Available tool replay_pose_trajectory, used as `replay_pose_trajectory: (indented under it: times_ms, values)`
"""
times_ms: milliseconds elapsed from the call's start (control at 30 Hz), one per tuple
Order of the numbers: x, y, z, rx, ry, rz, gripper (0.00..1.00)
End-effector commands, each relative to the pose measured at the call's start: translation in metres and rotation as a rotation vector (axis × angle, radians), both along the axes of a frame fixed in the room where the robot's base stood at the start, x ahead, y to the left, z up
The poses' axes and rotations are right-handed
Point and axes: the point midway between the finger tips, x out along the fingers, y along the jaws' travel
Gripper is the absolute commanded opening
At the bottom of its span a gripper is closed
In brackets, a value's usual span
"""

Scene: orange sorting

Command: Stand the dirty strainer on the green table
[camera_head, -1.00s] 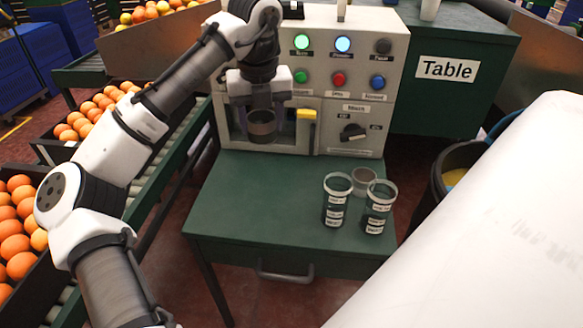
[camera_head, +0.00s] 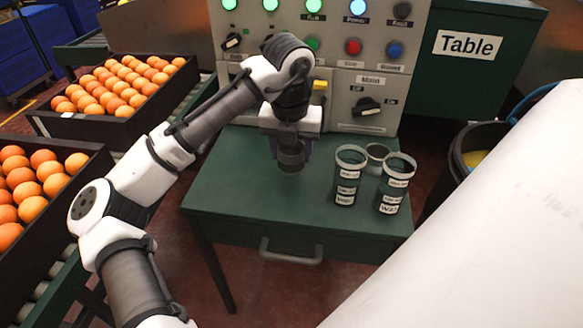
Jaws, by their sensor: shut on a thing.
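My gripper (camera_head: 290,138) points down over the green table (camera_head: 235,205) and is shut on a dark cylindrical strainer (camera_head: 291,158). The strainer is upright, and its upper part is partly hidden by the gripper. It is at or just above the tabletop, left of the labelled containers; I cannot tell whether it touches. Whether it is dirty cannot be made out.
Two labelled dark containers (camera_head: 349,177) (camera_head: 395,184) and a small grey cup (camera_head: 377,153) stand at the table's right. A control panel (camera_head: 340,80) rises behind. A cabinet marked "Table" (camera_head: 500,50) is back right. The table's front left is clear.

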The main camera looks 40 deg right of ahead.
Motion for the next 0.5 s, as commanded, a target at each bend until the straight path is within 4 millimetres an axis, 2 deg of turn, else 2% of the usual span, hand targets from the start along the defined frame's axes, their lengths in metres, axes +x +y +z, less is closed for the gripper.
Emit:
replay_pose_trajectory:
  times_ms: [167, 333, 500]
  values:
    - [0.000, 0.001, -0.015, 0.001, -0.001, 0.000, 0.27]
    - [0.000, 0.000, -0.041, 0.001, 0.000, 0.001, 0.27]
    - [0.000, 0.000, -0.045, -0.001, 0.000, 0.000, 0.27]
